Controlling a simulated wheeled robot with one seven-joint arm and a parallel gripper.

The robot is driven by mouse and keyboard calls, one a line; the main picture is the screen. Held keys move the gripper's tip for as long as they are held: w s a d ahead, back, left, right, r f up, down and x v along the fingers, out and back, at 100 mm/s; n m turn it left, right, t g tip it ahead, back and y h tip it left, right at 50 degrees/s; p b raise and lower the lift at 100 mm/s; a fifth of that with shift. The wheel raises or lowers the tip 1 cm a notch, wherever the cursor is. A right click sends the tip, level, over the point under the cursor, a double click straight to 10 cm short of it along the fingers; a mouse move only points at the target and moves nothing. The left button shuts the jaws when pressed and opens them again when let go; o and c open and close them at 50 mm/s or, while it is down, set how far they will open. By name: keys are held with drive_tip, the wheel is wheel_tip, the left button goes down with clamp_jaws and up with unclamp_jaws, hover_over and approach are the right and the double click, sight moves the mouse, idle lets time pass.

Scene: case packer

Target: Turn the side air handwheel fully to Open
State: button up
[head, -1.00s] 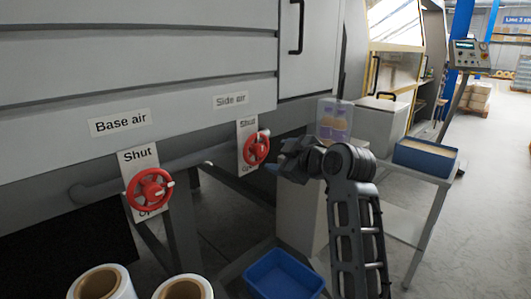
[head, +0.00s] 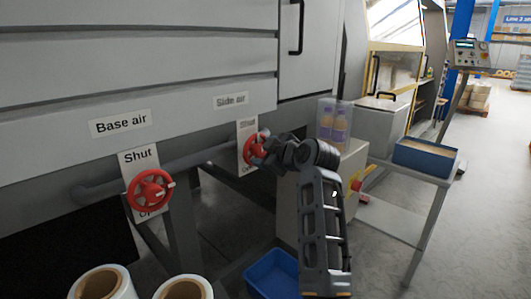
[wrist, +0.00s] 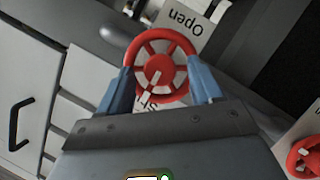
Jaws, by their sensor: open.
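The side air handwheel (head: 250,148) is a red spoked wheel on a pipe, below the "Side air" label (head: 231,100). Its plate reads "Shut" at the top and "Open" at the bottom. In the wrist view the wheel (wrist: 163,62) sits between the two blue fingers of my gripper (wrist: 160,84), one finger at each side of the rim. The jaws are open; I cannot tell whether they touch the rim. A pale mark on the wheel points toward the "Shut" side of the plate. In the head view my gripper (head: 264,150) covers the wheel's right part.
The red base air handwheel (head: 151,190) is to the left, under its own label (head: 120,123). A blue bin (head: 272,272) and two film rolls (head: 100,284) stand below. A side table with a blue tray (head: 425,157) is at right.

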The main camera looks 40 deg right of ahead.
drive_tip(key=shift+c, duration=0.3)
drive_tip(key=c, duration=1)
